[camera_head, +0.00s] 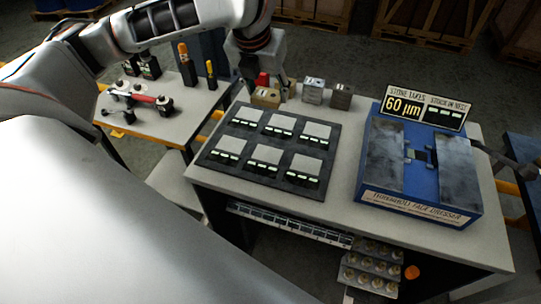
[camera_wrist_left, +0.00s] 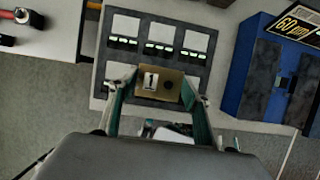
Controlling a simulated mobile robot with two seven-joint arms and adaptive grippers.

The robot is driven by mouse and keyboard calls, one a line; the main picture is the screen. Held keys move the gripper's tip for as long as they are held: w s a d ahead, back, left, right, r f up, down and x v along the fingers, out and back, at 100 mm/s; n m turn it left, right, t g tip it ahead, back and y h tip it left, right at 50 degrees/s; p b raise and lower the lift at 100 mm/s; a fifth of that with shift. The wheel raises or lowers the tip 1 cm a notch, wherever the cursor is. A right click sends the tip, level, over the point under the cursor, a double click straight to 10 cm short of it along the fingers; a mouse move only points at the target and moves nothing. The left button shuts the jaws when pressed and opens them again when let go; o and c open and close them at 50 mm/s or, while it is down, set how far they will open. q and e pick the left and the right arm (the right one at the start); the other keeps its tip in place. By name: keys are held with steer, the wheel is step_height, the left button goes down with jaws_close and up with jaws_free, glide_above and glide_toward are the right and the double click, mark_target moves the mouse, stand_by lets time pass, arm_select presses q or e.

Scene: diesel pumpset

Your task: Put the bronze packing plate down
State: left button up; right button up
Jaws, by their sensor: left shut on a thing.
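I cannot tell whether the plate's underside touches the bench. My right gripper is not in view.
The dark tray (camera_head: 232,153) holds several pale square pads with lit strips. Two metal blocks (camera_head: 313,90) (camera_head: 341,96) stand right of the plate. A blue face dresser (camera_head: 425,205) with a "60 µm" sign fills the bench's right. A side table (camera_head: 185,122) with tools stands left.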

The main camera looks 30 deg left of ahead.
arm_select(q)
glide_above(269, 151)
steer(key=s, duration=0.2)
steer(key=f, duration=1.5)
steer(key=shift+w+d, duration=0.2)
steer(key=shift+w, duration=0.05)
steer(key=shift+f, duration=2.45)
steer(key=shift+f, duration=0.1)
steer(key=o, duration=1.7)
steer(key=shift+f, duration=0.1)
steer(key=shift+o, duration=0.6)
